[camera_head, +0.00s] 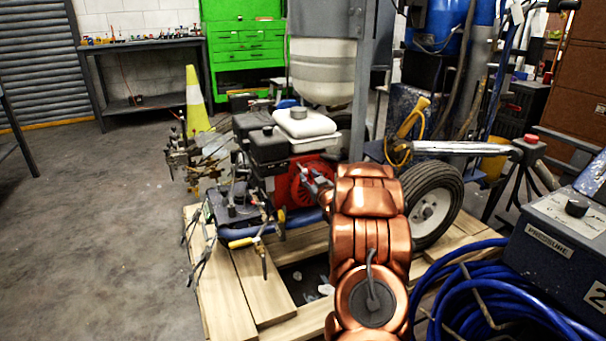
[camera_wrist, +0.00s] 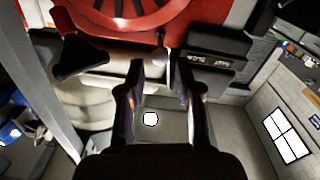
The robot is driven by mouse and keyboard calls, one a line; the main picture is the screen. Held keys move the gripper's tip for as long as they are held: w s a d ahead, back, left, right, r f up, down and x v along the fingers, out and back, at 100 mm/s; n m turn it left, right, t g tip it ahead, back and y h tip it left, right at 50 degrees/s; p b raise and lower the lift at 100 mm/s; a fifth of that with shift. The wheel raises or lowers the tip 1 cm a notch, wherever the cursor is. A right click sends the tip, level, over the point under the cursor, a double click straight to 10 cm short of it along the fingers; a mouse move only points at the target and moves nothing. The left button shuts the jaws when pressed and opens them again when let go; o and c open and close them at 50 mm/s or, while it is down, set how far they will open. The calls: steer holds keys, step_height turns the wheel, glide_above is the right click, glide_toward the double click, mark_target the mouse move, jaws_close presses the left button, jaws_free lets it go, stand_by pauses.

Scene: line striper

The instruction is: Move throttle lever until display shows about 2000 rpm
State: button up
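The engine of the line striper shows its red housing (camera_head: 296,181) in the head view, just left of my gripper (camera_head: 312,180). In the wrist view the round red engine cover (camera_wrist: 150,14) fills the top. My gripper (camera_wrist: 158,66) is open there, its two dark fingers apart, with the tips just below the red cover. A thin pale upright piece shows near the right fingertip; I cannot tell whether it is the throttle lever or whether it touches. A black box with small pale markings (camera_wrist: 210,62) is right of the fingers. No rpm reading can be made out.
The striper stands on a wooden pallet (camera_head: 246,285). Its wheel (camera_head: 432,205) is right of my arm. A blue hose coil (camera_head: 475,290) and a grey control box (camera_head: 560,235) are at the lower right. The concrete floor at left is clear.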

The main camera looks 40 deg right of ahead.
mark_target(306, 173)
steer(key=b+x, duration=0.1)
steer(key=x, duration=0.3)
steer(key=shift+w+d+f, duration=0.15)
steer(key=shift+w+d, duration=0.05)
steer(key=shift+w, duration=0.15)
steer(key=shift+w+d+b, duration=0.25)
steer(key=shift+w+b, duration=0.1)
steer(key=shift+w, duration=0.35)
jaws_close()
